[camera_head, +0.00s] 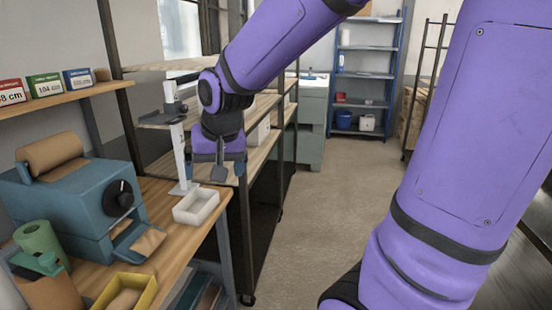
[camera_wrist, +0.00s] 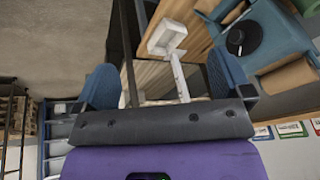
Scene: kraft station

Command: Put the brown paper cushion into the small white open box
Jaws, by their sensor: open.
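The small white open box (camera_head: 196,207) stands on the wooden bench near its right edge, and it also shows in the wrist view (camera_wrist: 165,40). A piece of brown paper that looks like the cushion (camera_head: 148,242) lies in the blue outlet tray of the paper machine, left of and nearer than the box. My gripper (camera_head: 203,175) is open, with nothing seen between its fingers. In the head view it appears just above and behind the box, near the white stand. Both blue fingers show apart in the wrist view (camera_wrist: 162,62).
The blue paper machine (camera_head: 82,200) carries a brown roll on the left. A white stand (camera_head: 178,150) rises behind the box. A yellow bin (camera_head: 127,290) and a green roll (camera_head: 40,240) are at the front. Shelving (camera_head: 262,150) is behind; open floor lies right.

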